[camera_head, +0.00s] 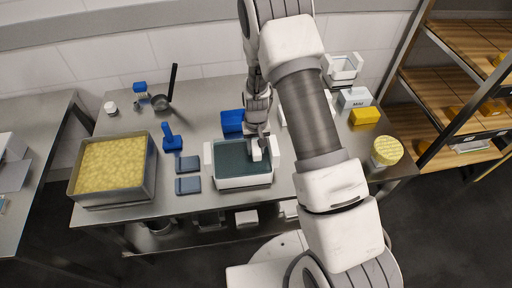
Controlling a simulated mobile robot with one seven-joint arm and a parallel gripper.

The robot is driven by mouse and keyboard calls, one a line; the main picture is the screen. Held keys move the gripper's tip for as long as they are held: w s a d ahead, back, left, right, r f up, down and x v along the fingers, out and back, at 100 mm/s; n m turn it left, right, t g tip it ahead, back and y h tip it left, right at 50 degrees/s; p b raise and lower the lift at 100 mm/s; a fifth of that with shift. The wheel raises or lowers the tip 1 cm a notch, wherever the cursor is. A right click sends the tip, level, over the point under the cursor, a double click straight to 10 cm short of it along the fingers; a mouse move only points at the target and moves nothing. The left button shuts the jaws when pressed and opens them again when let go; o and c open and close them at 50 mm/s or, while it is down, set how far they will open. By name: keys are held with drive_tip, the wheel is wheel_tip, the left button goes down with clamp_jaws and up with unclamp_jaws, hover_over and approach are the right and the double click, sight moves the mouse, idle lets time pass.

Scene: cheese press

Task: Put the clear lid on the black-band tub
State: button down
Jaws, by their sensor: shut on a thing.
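My gripper (262,150) is low over the back right part of a white, handled basin (245,183) with a dark teal inside, in the middle of the steel table. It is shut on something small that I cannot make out. The gripper's own parts and the thin edges there hide it. I cannot pick out a clear lid or a tub with a black band with certainty at this size. My arm covers part of the table to the right of the basin.
A metal tray (146,190) of yellow curd stands at the left. Near it are a blue tool (171,138), two grey-blue flat pieces (188,185) and a dark long-handled pot (160,102). A blue block (232,122) stands behind the basin. A yellow block (364,117) lies at the right.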

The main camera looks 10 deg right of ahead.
drive_tip(key=shift+f, duration=0.3)
drive_tip(key=shift+c, duration=2.2)
unclamp_jaws()
drive_tip(key=shift+r+p, duration=2.8)
drive_tip(key=shift+r, duration=2.65)
